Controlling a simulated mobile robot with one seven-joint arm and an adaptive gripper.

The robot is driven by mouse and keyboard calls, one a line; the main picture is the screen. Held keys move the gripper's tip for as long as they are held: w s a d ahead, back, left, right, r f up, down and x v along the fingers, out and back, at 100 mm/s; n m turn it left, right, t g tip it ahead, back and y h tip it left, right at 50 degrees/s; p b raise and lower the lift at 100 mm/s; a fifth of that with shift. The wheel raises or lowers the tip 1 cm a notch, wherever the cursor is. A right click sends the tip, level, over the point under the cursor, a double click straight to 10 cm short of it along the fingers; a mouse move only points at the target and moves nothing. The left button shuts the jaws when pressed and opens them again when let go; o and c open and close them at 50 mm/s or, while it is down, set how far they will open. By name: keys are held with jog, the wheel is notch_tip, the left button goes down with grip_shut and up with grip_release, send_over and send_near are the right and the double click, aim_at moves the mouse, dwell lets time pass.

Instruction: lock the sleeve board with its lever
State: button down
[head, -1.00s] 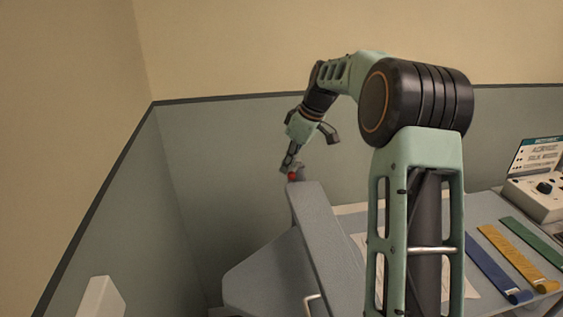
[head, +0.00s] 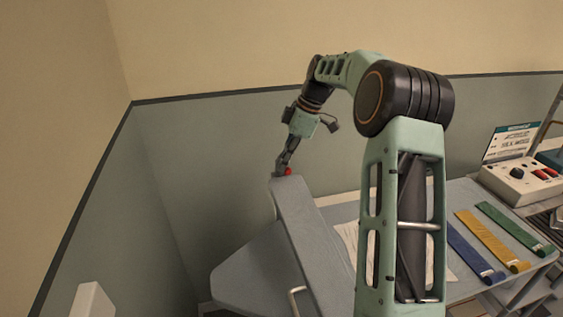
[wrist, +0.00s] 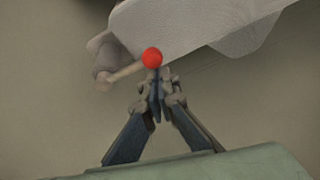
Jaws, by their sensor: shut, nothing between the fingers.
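The sleeve board (head: 303,235) is a long, narrow grey board in the head view, with its far end near my gripper. The lever shows in the wrist view as a pale rod (wrist: 125,72) on a rounded pivot, with a red ball knob (wrist: 152,57) at its tip. The knob is also visible in the head view (head: 288,172) at the board's far end. My gripper (wrist: 157,97) is shut and empty, its fingertips right beside the knob. I cannot tell whether they touch it.
A wider grey board (head: 245,275) lies below the sleeve board. To the right, a table holds blue (head: 470,250), yellow (head: 490,240) and green (head: 513,227) strips and a control box (head: 520,180). Walls stand close at the left and back.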

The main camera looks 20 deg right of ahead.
dwell(0.4)
jog(key=a+r, duration=0.2)
jog(key=a, duration=0.2)
jog(key=v, duration=0.9)
jog(key=shift+w+d, duration=0.4)
jog(key=shift+w, duration=0.05)
